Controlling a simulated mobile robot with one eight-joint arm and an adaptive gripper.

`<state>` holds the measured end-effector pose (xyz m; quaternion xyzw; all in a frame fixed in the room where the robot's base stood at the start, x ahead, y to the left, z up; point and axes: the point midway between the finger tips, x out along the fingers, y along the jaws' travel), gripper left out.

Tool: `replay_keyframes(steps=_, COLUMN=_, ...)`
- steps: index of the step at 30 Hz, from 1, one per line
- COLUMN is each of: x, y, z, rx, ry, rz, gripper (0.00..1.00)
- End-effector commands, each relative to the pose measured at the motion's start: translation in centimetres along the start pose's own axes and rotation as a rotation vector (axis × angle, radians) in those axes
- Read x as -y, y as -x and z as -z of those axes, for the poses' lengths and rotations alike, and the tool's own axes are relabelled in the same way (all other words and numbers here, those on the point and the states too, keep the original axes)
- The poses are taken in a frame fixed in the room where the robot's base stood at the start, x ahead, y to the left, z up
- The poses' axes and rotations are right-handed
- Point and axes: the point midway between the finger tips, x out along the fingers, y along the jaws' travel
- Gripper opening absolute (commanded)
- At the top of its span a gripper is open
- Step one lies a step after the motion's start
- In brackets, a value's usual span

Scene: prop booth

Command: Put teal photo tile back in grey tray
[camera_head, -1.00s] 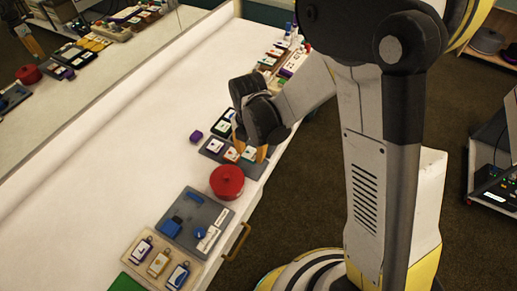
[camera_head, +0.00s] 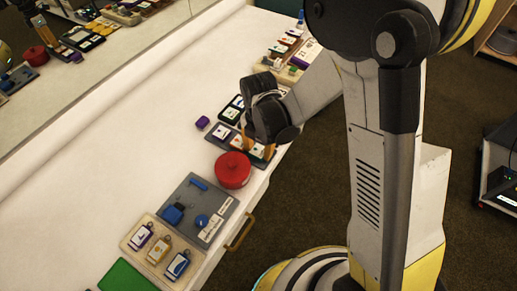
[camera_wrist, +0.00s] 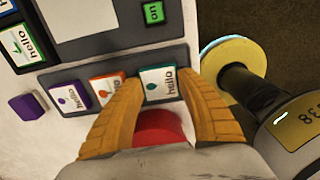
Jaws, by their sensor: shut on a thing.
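The teal photo tile (camera_wrist: 158,84) is a white "hello" card with a teal edge and drop mark. It is between the two tan fingers of my gripper (camera_wrist: 150,92), which is shut on it. The grey tray (camera_wrist: 83,70) is under my gripper and also holds a purple tile (camera_wrist: 68,98) and an orange tile (camera_wrist: 106,86). The teal tile is at the tray's right end, in line with the others; whether it touches the tray floor I cannot tell. In the head view my gripper (camera_head: 258,147) is over the right end of the tray (camera_head: 211,139), partly hiding it.
A red lidded pot (camera_head: 233,171) stands close beside the tray. A small purple block (camera_head: 202,123) lies at the tray's other side. A grey board with blue pieces (camera_head: 191,227) and a beige tag tray (camera_head: 135,232) are nearer. The white table (camera_head: 120,150) is clear at left.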

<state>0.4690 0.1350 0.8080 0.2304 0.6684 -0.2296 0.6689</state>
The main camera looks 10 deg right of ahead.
Motion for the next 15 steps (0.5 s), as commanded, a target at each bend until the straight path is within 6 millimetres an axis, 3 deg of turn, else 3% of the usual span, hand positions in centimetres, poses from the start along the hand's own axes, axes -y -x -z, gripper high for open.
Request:
replay_keyframes(steps=1, x=0.00, y=0.00, z=0.00, rx=0.000, ry=0.000, rz=0.000, gripper=0.15)
replay_keyframes(steps=2, x=0.00, y=0.00, z=0.00, rx=0.000, ry=0.000, rz=0.000, gripper=0.52)
replay_keyframes(steps=3, x=0.00, y=0.00, z=0.00, rx=0.000, ry=0.000, rz=0.000, gripper=0.64)
replay_keyframes(steps=15, x=-0.01, y=0.53, z=0.00, rx=0.000, ry=0.000, rz=0.000, gripper=0.67)
